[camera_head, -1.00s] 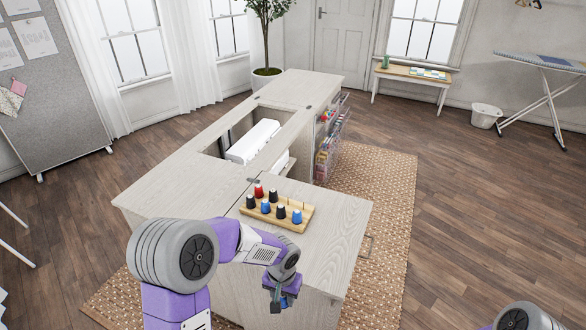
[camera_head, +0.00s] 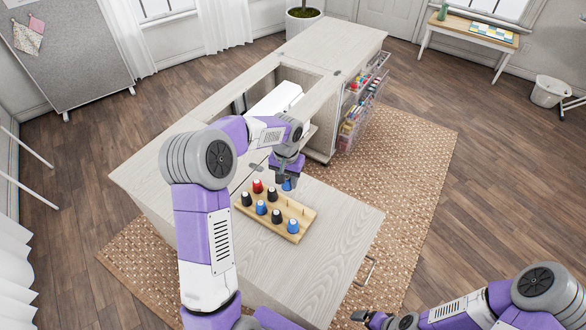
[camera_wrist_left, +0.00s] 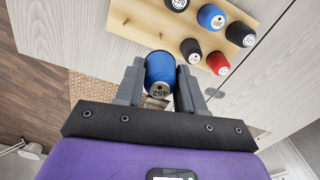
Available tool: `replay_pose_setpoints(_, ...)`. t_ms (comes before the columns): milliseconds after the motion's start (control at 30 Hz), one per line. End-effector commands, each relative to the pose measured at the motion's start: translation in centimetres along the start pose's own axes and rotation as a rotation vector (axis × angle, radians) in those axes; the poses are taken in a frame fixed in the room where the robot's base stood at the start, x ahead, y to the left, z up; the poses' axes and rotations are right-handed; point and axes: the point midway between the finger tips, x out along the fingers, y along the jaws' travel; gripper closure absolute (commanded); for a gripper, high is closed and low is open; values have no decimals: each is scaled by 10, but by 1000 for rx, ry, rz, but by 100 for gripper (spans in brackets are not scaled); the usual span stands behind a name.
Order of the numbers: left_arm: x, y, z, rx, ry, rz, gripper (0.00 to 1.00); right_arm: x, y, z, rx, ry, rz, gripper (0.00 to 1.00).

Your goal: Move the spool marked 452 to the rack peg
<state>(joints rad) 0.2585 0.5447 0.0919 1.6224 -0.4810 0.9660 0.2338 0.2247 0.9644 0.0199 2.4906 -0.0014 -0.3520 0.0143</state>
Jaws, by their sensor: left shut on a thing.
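A blue spool marked 452 (camera_wrist_left: 160,74) is between the fingers of my left gripper (camera_wrist_left: 160,88) in the wrist view, and the fingers are shut on it. In the head view the left gripper (camera_head: 287,180) holds this blue spool (camera_head: 289,185) above the back edge of the wooden rack (camera_head: 270,232). The rack also shows in the left wrist view (camera_wrist_left: 165,34), with bare pegs at one end and spools at the other. My right gripper (camera_head: 362,317) is at the bottom of the head view, away from the cabinet; its finger gap is too small to tell.
The rack carries a red spool (camera_head: 257,186), several black spools (camera_head: 277,216) and two blue ones (camera_head: 292,225). The cabinet top (camera_head: 335,240) right of the rack is clear. A clear drawer unit of coloured items (camera_head: 358,110) hangs on the cabinet's side.

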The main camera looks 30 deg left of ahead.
Motion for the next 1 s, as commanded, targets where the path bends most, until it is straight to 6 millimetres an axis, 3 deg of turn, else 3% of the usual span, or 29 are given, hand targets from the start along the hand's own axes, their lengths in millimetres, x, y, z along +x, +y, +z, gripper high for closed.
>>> replay_pose_setpoints(433,52,0,0,1,-1,-1,90,38,14,-2,0,-1,0,0)
replay_pose_setpoints(600,47,0,0,1,1,-1,90,34,13,-2,0,0,0,0)
replay_pose_setpoints(1000,59,0,0,2,0,-1,90,41,15,-2,0,0,0,0)
